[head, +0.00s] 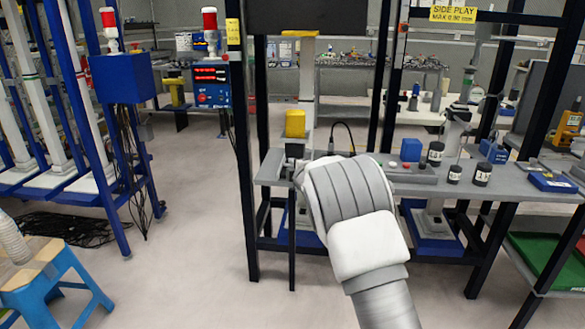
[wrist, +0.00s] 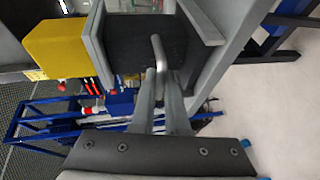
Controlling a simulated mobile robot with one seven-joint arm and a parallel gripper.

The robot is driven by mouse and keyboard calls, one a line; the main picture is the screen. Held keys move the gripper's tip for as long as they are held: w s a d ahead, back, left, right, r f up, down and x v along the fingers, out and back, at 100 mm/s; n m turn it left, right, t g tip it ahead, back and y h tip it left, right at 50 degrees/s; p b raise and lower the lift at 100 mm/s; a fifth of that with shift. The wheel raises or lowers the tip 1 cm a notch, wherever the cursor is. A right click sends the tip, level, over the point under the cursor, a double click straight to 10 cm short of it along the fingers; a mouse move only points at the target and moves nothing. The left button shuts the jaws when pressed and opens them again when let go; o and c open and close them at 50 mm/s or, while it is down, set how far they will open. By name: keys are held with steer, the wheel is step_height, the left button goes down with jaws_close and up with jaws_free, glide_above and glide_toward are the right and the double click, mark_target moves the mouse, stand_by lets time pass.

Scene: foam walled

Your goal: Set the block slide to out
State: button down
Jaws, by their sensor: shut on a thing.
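The block slide, a dark block (wrist: 130,42) between grey side plates, shows close up in the wrist view. A bent metal pin (wrist: 157,46) stands out from its face. My gripper (wrist: 162,74) is shut on this pin, with one finger on each side of it. In the head view the dark block (head: 294,150) sits at the left end of the grey bench, just below a yellow block. My arm hides the fingertips and the pin there. I cannot tell how far the slide is in or out.
The yellow block (head: 295,123) stands right by the slide and shows in the wrist view (wrist: 55,46). The grey bench (head: 425,189) carries dark labelled weights (head: 435,153) to the right. A dark frame post (head: 243,160) stands close left.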

steer(key=shift+s+f, duration=0.15)
steer(key=shift+s, duration=0.05)
steer(key=c, duration=0.9)
jaws_free()
steer(key=p+v, duration=0.2)
steer(key=v, duration=1.5)
steer(key=shift+s, duration=0.25)
